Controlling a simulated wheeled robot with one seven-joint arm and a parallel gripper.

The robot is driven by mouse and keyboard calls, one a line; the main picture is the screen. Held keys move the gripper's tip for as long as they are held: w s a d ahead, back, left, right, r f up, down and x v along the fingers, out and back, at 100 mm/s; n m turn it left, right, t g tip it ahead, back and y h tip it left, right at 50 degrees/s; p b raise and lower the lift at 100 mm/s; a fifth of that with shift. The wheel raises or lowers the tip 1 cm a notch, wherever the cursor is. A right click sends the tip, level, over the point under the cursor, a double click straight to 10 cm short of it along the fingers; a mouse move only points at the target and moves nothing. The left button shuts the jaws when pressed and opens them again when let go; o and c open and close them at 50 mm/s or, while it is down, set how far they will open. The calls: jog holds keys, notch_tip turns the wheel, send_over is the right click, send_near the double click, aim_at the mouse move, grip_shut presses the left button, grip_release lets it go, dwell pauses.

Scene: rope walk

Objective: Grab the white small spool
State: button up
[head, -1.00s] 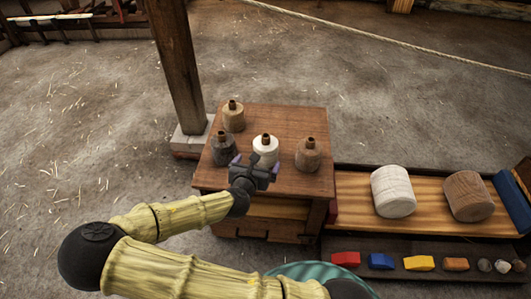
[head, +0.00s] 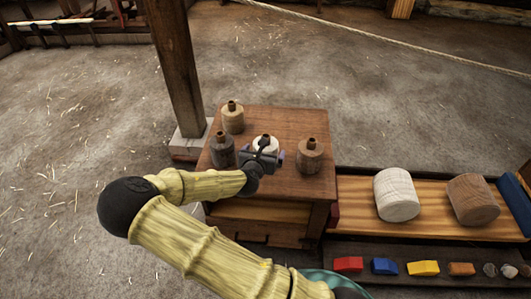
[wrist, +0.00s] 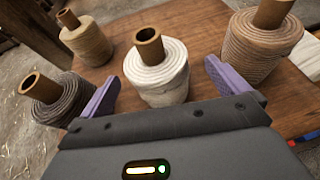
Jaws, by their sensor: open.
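The white small spool (wrist: 158,75) stands upright on the wooden cabinet top (head: 285,125), with a brown core sticking out of its top. In the head view the white spool (head: 265,142) is partly hidden behind my gripper (head: 262,160). In the wrist view my gripper (wrist: 157,88) is open, with one purple finger to the left of the white spool and one to its right. The white spool lies ahead of and between the fingers, with gaps on both sides. I cannot tell how deep it sits between them.
A dark grey spool (wrist: 60,97) is close by the left finger, and a brown spool (wrist: 255,45) by the right finger. A tan spool (wrist: 87,42) stands behind left. A post (head: 175,65) rises beside the cabinet. Two large spools (head: 397,195) (head: 473,199) lie on a bench at right.

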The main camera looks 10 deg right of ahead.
aim_at(266, 135)
jog(key=b+x, duration=0.1)
jog(key=x, duration=0.1)
jog(key=b+x, duration=0.1)
jog(key=x, duration=0.2)
jog(key=shift+w+a+r, duration=0.1)
jog(key=shift+w+a, duration=0.1)
jog(key=shift+a, duration=0.05)
jog(key=shift+r, duration=0.1)
jog(key=c, duration=1.2)
jog(key=shift+o, duration=0.2)
notch_tip(266, 135, up, 10)
jog(key=p, duration=0.4)
